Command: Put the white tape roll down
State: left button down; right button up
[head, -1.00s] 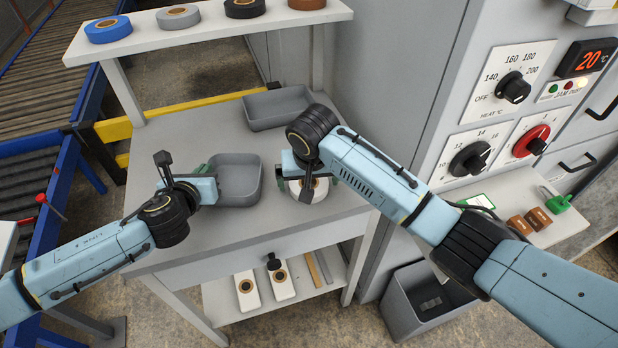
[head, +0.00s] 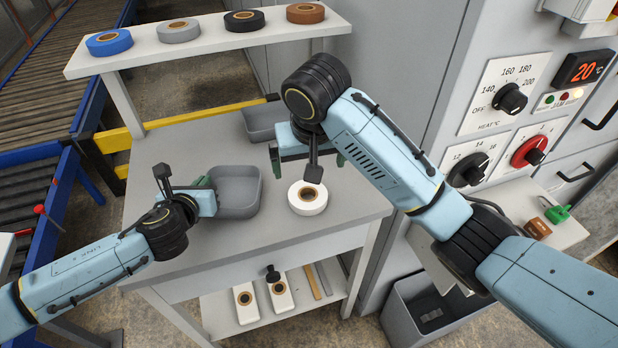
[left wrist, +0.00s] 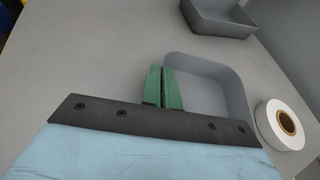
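The white tape roll (head: 307,198) lies flat on the grey table, right of the near grey bin. It also shows at the right of the left wrist view (left wrist: 284,126). My right gripper (head: 307,158) is above and behind the roll, apart from it, with its green-tipped fingers spread wide and nothing between them. My left gripper (head: 208,182) is at the left rim of the near bin. Its two green fingers (left wrist: 162,88) are close together in the left wrist view, with nothing seen between them.
The near grey bin (head: 254,209) looks empty; another bin (head: 262,124) stands behind it, partly hidden by my right arm. Blue, grey, black and brown rolls (head: 306,12) sit on the shelf (head: 210,45). An oven panel (head: 497,88) is at the right. The table front is clear.

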jog(key=n, duration=0.6)
jog(key=n+y, duration=0.2)
jog(key=n, duration=3.1)
send_near(310, 193)
jog(key=shift+s+a+f+t, duration=0.4)
jog(key=shift+s+f, duration=0.3)
jog(key=shift+s, duration=0.05)
jog(key=shift+x, duration=2.65)
jog(key=shift+s+a, duration=0.1)
jog(key=shift+a, duration=0.05)
